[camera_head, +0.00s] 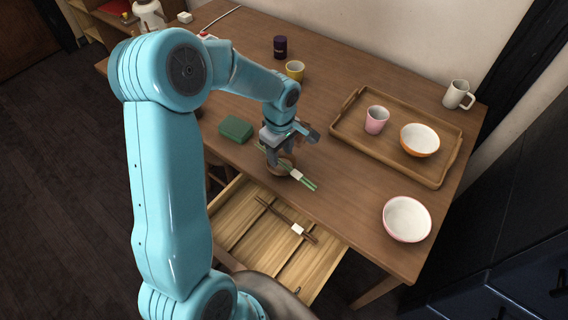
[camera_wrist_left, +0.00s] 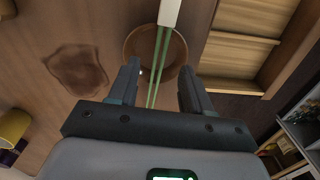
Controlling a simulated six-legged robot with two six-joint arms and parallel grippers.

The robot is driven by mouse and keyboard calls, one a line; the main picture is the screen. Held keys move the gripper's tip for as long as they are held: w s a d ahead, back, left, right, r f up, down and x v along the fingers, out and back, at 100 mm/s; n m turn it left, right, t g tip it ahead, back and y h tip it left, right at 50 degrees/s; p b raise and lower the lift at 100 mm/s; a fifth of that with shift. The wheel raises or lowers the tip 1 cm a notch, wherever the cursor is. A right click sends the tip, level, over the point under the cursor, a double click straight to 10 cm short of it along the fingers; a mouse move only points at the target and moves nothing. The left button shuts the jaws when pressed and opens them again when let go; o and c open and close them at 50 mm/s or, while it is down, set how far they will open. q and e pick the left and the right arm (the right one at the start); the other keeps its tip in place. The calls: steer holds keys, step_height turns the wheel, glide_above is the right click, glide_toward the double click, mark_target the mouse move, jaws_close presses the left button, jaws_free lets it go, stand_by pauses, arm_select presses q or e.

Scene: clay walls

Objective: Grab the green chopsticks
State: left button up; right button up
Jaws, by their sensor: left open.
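The green chopsticks (camera_head: 307,183) lie near the table's front edge, with a white band around them. My open left gripper (camera_head: 274,160) is over their left part and hides some of it. In the left wrist view the green chopsticks (camera_wrist_left: 159,60) run between the two spread fingers of my left gripper (camera_wrist_left: 160,70). The white band (camera_wrist_left: 170,12) is beyond the fingertips. A round brown bowl (camera_wrist_left: 131,42) is under or behind the chopsticks; I cannot tell whether they touch it. My right gripper is not in view.
An open drawer (camera_head: 235,226) below the table edge holds brown chopsticks (camera_head: 270,209). A green box (camera_head: 235,129) stands left of my gripper. A tray (camera_head: 352,142) with a pink cup (camera_head: 376,120) and a bowl (camera_head: 420,139), and a pink-white bowl (camera_head: 407,218), stand to the right.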

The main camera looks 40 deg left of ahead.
arm_select(q)
step_height(320, 180, down, 2)
steer(key=shift+f, duration=0.2)
jaws_close()
steer(key=shift+r, duration=0.15)
